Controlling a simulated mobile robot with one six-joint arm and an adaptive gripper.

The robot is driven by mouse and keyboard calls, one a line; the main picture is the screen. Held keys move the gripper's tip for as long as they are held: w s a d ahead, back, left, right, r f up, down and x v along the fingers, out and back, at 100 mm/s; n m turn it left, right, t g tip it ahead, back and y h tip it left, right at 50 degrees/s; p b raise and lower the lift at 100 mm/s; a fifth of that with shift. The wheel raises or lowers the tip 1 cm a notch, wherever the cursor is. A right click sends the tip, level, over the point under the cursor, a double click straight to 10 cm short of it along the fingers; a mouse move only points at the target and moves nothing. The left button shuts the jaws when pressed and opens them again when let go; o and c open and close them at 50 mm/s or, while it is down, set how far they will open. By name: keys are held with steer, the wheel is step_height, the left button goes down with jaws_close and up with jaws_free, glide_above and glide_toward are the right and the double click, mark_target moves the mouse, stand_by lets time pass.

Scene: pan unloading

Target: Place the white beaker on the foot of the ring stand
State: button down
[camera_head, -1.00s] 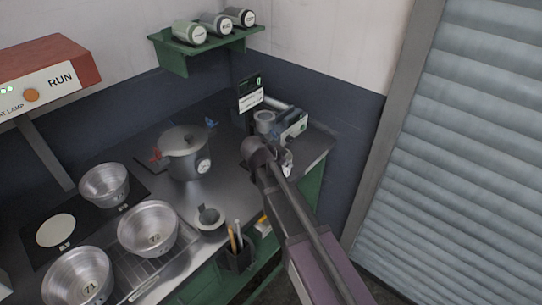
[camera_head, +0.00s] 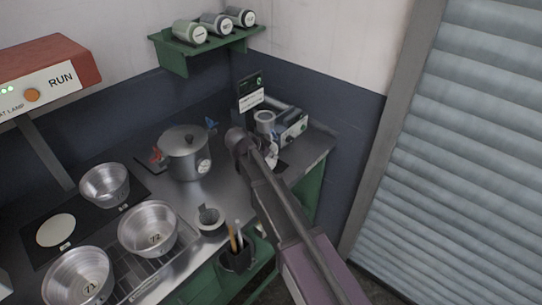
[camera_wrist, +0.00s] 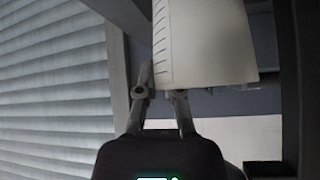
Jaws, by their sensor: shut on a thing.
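The white beaker (camera_wrist: 205,42), with dark graduation marks down one side, fills the upper middle of the wrist view. My gripper (camera_wrist: 162,88) is shut on it, with the two fingers at the beaker's left and lower part. In the head view my own arm hides most of the gripper (camera_head: 271,157), which is over the right part of the steel counter. I cannot make out the ring stand or its foot clearly. A dark flat patch (camera_head: 282,166) shows beside the gripper, but I cannot tell what it is.
A lidded pot (camera_head: 185,158) stands left of my arm. A grey device (camera_head: 291,131) and a metal cup (camera_head: 264,118) stand behind the gripper. Steel bowls (camera_head: 148,228) and a pot of tools (camera_head: 237,257) are nearer. A green shelf (camera_head: 209,44) holds several jars.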

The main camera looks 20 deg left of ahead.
steer(key=shift+a+f+b, duration=0.2)
steer(key=shift+f+b, duration=0.1)
steer(key=shift+b, duration=0.05)
steer(key=shift+w+f, duration=0.1)
steer(key=shift+f, duration=0.05)
steer(key=c, duration=0.8)
jaws_free()
steer(key=shift+p+v, duration=0.7)
steer(key=shift+v, duration=0.2)
steer(key=p+v, duration=0.7)
steer(key=v, duration=0.3)
steer(key=shift+r, duration=0.2)
